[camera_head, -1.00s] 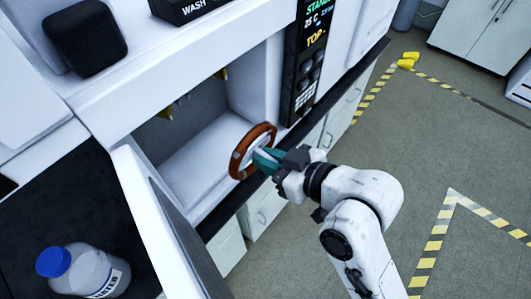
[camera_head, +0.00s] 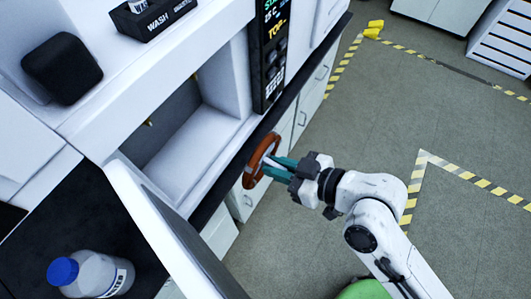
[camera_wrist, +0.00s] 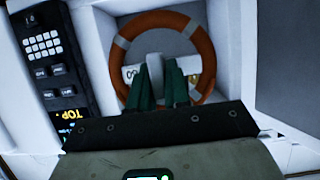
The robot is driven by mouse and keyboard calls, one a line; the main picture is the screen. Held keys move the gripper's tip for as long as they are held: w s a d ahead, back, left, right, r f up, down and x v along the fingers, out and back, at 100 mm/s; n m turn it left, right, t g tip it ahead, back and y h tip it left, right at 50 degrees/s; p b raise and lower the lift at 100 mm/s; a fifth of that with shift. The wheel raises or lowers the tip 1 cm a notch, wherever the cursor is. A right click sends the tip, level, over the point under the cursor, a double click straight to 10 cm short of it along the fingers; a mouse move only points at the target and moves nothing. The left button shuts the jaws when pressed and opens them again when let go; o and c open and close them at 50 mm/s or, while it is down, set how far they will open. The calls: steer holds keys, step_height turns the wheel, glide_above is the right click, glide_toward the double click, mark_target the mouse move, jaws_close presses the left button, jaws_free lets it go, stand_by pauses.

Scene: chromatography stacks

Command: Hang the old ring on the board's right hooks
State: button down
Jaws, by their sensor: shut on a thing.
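The ring (camera_head: 257,163) is orange-brown. My gripper (camera_head: 277,168) has teal fingers and is shut on it, holding it in the air in front of the instrument's open bay. In the wrist view the ring (camera_wrist: 118,56) stands as a full loop beyond my gripper (camera_wrist: 156,88). A grey tab shows between the fingers, and a white label with dark marks lies behind them. The fingers hide the lower middle of the ring.
The instrument's open bay (camera_head: 205,150) has a white door (camera_head: 160,215) swung out at its left. A dark keypad panel (camera_head: 270,55) is at its right. A blue-capped bottle (camera_head: 95,275) stands on the dark bench.

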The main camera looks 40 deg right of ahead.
steer(key=s+d+p, duration=0.2)
steer(key=s+d, duration=0.1)
steer(key=s, duration=0.5)
steer(key=shift+s, duration=0.35)
stand_by(0.4)
